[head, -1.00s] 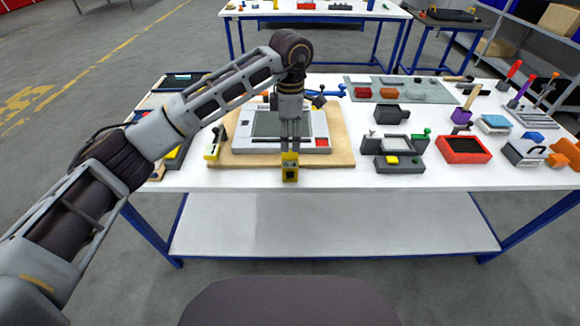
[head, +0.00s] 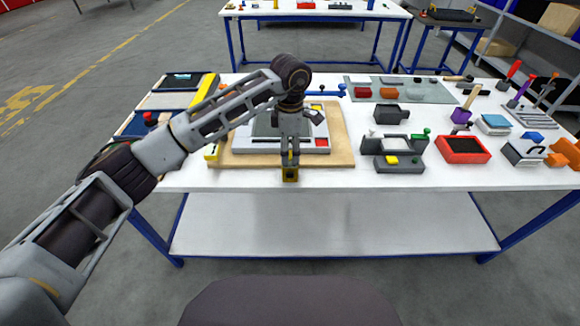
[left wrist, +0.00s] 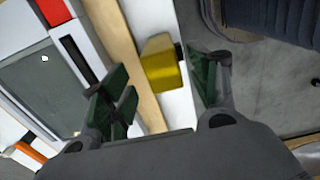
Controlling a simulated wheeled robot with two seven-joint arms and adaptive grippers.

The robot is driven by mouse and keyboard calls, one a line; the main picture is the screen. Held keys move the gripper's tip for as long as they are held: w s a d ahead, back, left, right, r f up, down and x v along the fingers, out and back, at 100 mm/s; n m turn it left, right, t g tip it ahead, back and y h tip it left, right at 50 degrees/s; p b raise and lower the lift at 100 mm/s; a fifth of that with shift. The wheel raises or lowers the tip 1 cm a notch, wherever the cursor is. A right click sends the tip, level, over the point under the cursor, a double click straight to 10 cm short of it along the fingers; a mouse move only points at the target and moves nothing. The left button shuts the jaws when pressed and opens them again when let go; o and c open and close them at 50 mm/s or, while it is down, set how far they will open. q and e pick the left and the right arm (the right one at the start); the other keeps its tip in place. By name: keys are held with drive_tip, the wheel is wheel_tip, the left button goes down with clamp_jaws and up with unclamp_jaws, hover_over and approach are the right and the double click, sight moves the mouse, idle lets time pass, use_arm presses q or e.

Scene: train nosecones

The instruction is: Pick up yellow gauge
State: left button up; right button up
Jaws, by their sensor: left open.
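The yellow gauge (head: 290,175) is a small yellow block with a dark front face. It stands at the table's front edge, just in front of the wooden board. In the left wrist view the yellow gauge (left wrist: 161,64) lies between the spread green-padded fingers, with a gap visible on either side. My left gripper (head: 290,158) is open just above and behind the gauge, and its fingers partly hide the gauge's top. It also shows in the left wrist view (left wrist: 160,88). My right gripper is not in view.
A wooden board (head: 343,142) with a grey-white device (head: 266,145) lies behind the gauge. A dark grey fixture (head: 398,164) with a yellow button and a red bin (head: 463,149) are to the right. The white tabletop between the board and fixture is clear.

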sight(290, 167)
use_arm(q)
drive_tip(key=shift+s+f, duration=0.2)
drive_tip(key=shift+f, duration=1.9)
drive_tip(key=shift+c, duration=0.3)
drive_tip(key=c, duration=1.2)
drive_tip(key=shift+o, duration=0.2)
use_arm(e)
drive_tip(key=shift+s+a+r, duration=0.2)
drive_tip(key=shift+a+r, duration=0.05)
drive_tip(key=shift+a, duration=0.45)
